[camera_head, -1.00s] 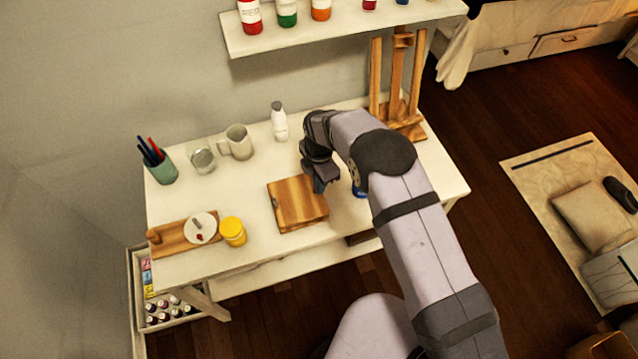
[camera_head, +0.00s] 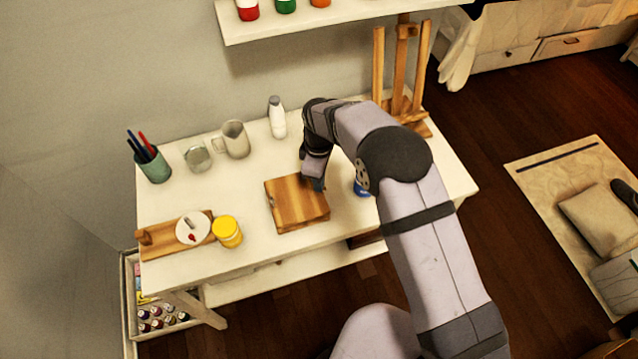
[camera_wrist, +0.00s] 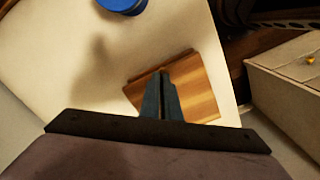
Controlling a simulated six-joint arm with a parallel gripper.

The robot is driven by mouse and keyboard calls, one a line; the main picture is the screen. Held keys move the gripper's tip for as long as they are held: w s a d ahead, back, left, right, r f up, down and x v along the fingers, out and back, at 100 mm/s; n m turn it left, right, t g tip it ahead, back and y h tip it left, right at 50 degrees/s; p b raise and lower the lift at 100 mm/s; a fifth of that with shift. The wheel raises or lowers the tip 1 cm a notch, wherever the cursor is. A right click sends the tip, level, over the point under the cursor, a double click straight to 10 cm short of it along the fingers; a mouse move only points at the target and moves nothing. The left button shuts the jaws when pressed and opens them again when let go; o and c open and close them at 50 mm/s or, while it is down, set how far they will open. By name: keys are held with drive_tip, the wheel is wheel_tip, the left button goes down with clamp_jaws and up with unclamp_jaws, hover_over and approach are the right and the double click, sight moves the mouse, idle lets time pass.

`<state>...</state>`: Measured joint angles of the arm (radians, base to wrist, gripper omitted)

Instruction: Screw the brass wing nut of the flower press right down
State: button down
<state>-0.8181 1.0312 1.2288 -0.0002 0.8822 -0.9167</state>
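The flower press (camera_head: 292,203) is a square striped wooden block lying on the white table. It also shows in the wrist view (camera_wrist: 203,92). My gripper (camera_head: 318,184) points down at the press's right edge in the head view. In the wrist view my gripper's two dark fingers (camera_wrist: 164,76) lie nearly together with a thin gap, their tips over one edge of the press. I cannot make out the brass wing nut in either view; the fingers may hide it. Whether anything sits between the fingertips cannot be seen.
On the table (camera_head: 250,260), a blue-lidded jar (camera_head: 361,188) stands close right of my gripper. A white bottle (camera_head: 277,118) and an easel (camera_head: 400,75) are behind. Bare tabletop lies around the press.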

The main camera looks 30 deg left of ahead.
drive_tip(key=m+b, duration=0.1)
drive_tip(key=m, duration=0.4)
drive_tip(key=shift+m+b, duration=0.3)
drive_tip(key=m+b, duration=0.1)
drive_tip(key=m, duration=1.1)
drive_tip(key=shift+m+b, duration=0.3)
drive_tip(key=m, duration=0.5)
drive_tip(key=shift+m, duration=0.3)
idle(0.7)
drive_tip(key=c, duration=2)
unclamp_jaws()
